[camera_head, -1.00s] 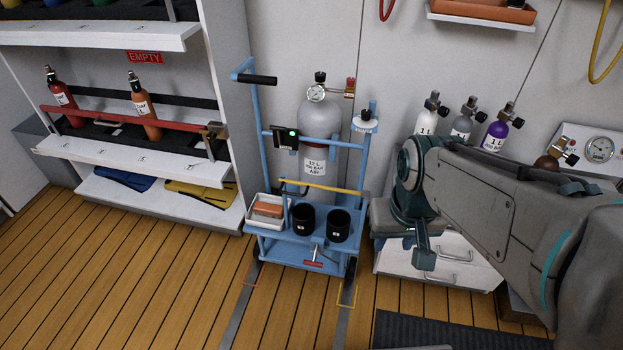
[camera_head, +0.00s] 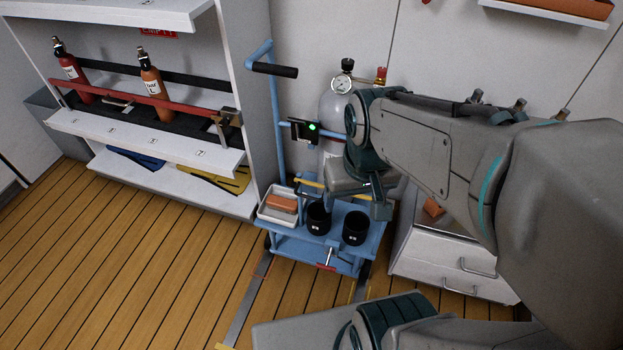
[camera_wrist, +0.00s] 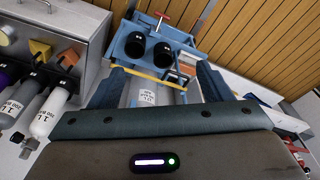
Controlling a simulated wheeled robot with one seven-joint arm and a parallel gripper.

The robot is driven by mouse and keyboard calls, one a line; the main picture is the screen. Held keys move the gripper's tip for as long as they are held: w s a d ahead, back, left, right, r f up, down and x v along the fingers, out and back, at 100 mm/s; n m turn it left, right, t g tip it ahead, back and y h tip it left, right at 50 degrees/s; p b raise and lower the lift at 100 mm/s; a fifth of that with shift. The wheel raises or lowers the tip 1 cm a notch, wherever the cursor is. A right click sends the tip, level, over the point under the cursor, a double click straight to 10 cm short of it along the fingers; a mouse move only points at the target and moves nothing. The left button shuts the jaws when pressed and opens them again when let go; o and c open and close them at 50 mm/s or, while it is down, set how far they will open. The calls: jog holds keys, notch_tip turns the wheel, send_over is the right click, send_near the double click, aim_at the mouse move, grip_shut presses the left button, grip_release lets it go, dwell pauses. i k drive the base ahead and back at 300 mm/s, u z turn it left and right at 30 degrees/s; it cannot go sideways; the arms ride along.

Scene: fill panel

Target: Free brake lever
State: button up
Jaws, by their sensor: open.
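The blue cart (camera_head: 290,245) stands against the wall, and the brake lever (camera_head: 326,266) with a red grip sits low at its front. The lever also shows in the wrist view, at the top (camera_wrist: 163,19), beyond two black cups (camera_wrist: 136,42). My gripper (camera_head: 373,205) is in front of the cart's right side, above and apart from the lever. In the wrist view its two fingers (camera_wrist: 158,82) are spread apart with nothing held. A grey gas cylinder (camera_head: 333,112) stands on the cart, partly hidden by my arm.
A yellow bar (camera_head: 309,184) crosses the cart above the cups. A white tray (camera_head: 265,213) sits at the cart's left. A shelf (camera_head: 150,140) with bottles is at left, a white drawer unit (camera_head: 440,265) at right.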

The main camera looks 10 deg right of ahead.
aim_at(326, 267)
jog(key=z, duration=0.1)
jog(key=k, duration=0.75)
jog(key=z, duration=0.75)
jog(key=i, duration=0.5)
